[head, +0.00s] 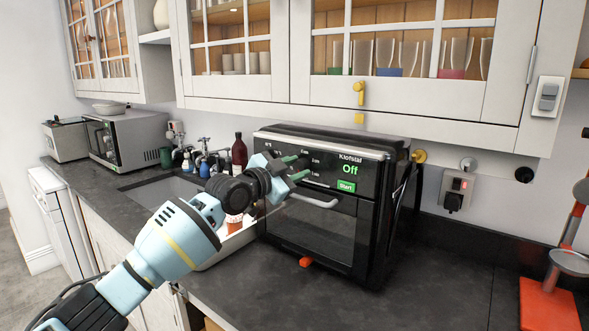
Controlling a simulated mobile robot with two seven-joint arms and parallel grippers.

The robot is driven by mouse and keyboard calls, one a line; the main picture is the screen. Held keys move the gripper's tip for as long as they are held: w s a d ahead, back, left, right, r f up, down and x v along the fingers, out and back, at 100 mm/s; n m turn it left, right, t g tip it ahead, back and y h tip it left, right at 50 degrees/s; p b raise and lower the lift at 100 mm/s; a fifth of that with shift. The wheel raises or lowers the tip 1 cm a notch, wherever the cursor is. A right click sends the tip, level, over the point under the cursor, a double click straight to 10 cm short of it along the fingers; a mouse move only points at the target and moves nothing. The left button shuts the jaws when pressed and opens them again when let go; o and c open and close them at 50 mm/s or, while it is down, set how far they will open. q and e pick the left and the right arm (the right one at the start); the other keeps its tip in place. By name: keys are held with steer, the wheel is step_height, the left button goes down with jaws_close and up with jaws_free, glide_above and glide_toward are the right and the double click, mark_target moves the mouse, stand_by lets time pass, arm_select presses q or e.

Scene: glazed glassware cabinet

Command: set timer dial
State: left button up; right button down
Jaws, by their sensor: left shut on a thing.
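The black countertop oven (315,225) stands on the dark counter, its door closed. Its front panel carries the name Klorstal, a green display (350,169) reading "Off" and a green "Start" button (346,186). My left gripper (296,167) is at the left part of this panel, its green-tipped fingers against the front. It is shut on the timer dial, which the fingers hide almost wholly, so its setting cannot be read. Small white labels (316,162) show just right of the fingers. My right gripper is not in view.
Glazed wall cabinets (400,95) with glassware hang above the oven. Left of it are a sink (160,194), several bottles and a microwave (125,135). An orange-red stand (548,303) is at the right edge. The counter (430,290) right of the oven is clear.

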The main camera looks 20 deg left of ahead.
arm_select(q)
steer(key=n, duration=0.5)
steer(key=shift+n+t+p, duration=0.3)
steer(key=shift+n+p, duration=0.1)
steer(key=n+p, duration=0.1)
steer(key=n, duration=0.3)
steer(key=shift+y, duration=0.3)
steer(key=shift+f+n, duration=0.1)
steer(key=shift+n, duration=0.2)
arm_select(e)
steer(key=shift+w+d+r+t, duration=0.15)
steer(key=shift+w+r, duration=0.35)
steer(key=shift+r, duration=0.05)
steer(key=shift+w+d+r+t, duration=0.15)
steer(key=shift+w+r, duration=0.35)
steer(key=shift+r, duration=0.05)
arm_select(q)
steer(key=shift+f, duration=0.1)
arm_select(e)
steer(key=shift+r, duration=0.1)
arm_select(q)
steer(key=o, duration=1)
steer(key=shift+s+a, duration=0.2)
steer(key=shift+s, duration=0.25)
steer(key=shift+v, duration=3.5)
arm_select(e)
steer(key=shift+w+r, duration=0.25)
arm_select(q)
steer(key=shift+d+f, duration=0.1)
steer(key=shift+f, duration=0.05)
